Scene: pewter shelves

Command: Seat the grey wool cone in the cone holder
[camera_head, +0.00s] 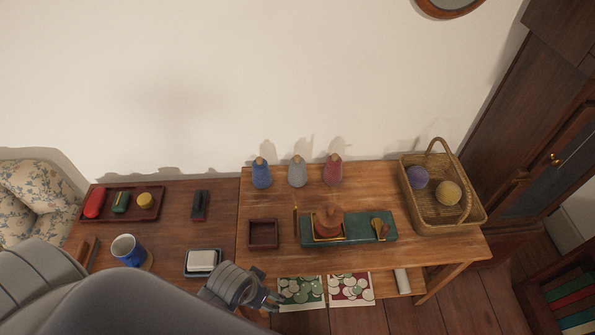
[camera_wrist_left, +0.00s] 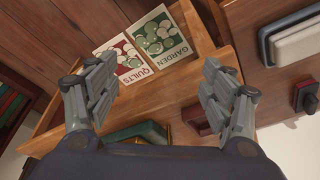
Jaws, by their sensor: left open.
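The grey wool cone (camera_head: 297,173) stands upright at the back of the right-hand table, between a blue cone (camera_head: 261,174) and a dark red cone (camera_head: 334,171). A small square dark red open box (camera_head: 263,246) sits in front of the cones and looks empty; it may be the cone holder, but I cannot be sure. The box also shows in the left wrist view (camera_wrist_left: 194,113). My left gripper (camera_head: 272,298) is open and empty near the table's front edge, well short of the cones. Its spread fingers show in the left wrist view (camera_wrist_left: 158,92). My right gripper is not in view.
A teal tray (camera_head: 360,235) with a terracotta piece (camera_head: 328,222) stands right of the box. A wicker basket (camera_head: 460,222) holds wool balls. Two booklets (camera_head: 301,292) lie below the front edge. A white block (camera_head: 202,260) and blue mug (camera_head: 127,250) stand left.

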